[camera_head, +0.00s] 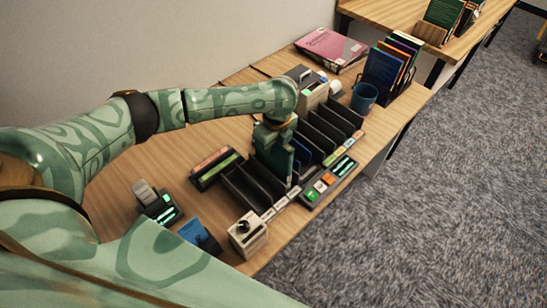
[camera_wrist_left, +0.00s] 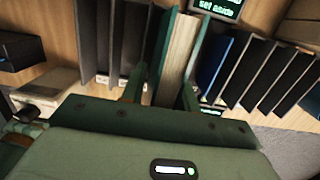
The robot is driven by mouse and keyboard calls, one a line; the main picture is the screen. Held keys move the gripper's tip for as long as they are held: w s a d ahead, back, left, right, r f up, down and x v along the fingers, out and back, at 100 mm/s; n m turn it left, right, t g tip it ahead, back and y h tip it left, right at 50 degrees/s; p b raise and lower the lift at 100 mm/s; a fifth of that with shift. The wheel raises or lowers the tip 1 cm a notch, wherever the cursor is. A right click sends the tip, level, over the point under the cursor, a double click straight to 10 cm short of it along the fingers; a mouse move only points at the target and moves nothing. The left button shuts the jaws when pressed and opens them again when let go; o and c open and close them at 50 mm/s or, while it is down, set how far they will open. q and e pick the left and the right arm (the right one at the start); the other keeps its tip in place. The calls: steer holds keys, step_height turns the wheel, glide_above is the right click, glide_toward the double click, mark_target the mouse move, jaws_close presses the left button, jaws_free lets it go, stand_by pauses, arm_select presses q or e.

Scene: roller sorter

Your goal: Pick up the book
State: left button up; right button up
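The book (camera_wrist_left: 178,52) stands upright in a row of dark dividers, with cream page edges and green covers, in the left wrist view. My left gripper (camera_wrist_left: 161,92) has one finger on each side of it. A narrow gap shows between the left finger and the cover, so the gripper looks open around the book. In the head view my left gripper (camera_head: 283,168) is down at the divider rack (camera_head: 250,190) and hides most of the book there. My right gripper is in neither view.
Beside the rack are a button panel (camera_head: 327,181), a small beige box (camera_head: 248,234) and a blue item (camera_head: 199,235).

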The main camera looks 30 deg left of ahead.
arm_select(q)
steer(key=c, duration=0.5)
jaws_close()
